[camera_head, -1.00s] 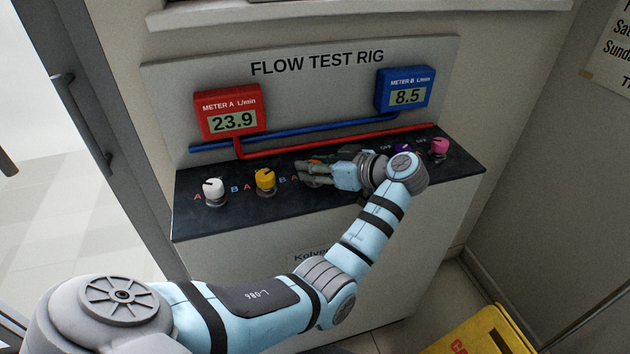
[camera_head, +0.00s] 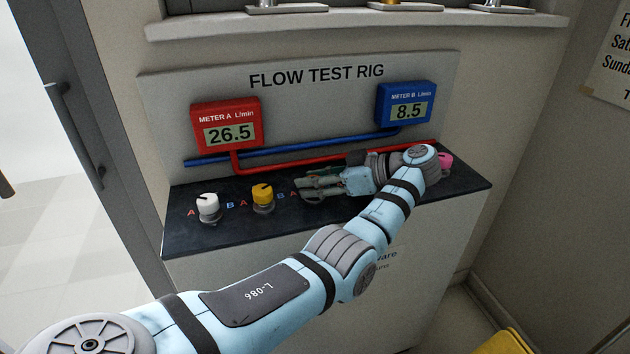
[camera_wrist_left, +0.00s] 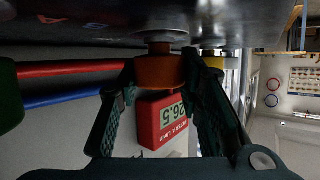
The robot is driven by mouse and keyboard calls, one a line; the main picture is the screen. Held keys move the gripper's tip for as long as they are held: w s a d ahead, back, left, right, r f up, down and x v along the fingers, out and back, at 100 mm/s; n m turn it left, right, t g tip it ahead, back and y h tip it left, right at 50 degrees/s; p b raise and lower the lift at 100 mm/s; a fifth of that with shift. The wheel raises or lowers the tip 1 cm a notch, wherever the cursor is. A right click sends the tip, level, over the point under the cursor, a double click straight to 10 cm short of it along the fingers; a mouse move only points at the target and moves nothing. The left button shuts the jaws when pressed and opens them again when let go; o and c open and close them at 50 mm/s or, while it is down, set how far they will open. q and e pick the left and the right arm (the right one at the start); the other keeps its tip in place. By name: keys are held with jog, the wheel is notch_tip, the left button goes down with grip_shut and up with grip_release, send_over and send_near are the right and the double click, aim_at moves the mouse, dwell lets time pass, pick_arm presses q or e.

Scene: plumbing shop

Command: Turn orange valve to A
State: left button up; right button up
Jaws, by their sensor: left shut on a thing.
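The orange valve (camera_wrist_left: 159,70) shows between the two fingers of my left gripper (camera_wrist_left: 160,95) in the left wrist view. The fingers are shut on its knob, one on each side. In the head view my left gripper (camera_head: 315,187) lies low over the dark counter top (camera_head: 232,232) and hides the orange valve. Meter A (camera_head: 227,126), a red box, reads 26.5. Meter B (camera_head: 404,104), a blue box, reads 8.5. The letter A shows in red just left of the gripper. My right gripper is out of view.
A white valve (camera_head: 208,207) and a yellow valve (camera_head: 263,197) stand left of the gripper. A pink valve (camera_head: 446,162) shows partly behind my left wrist. A red pipe (camera_head: 290,162) and a blue pipe (camera_head: 300,138) run along the back panel. A yellow object (camera_head: 505,342) lies at lower right.

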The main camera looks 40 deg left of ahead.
pick_arm(q)
jog(key=o, duration=1.2)
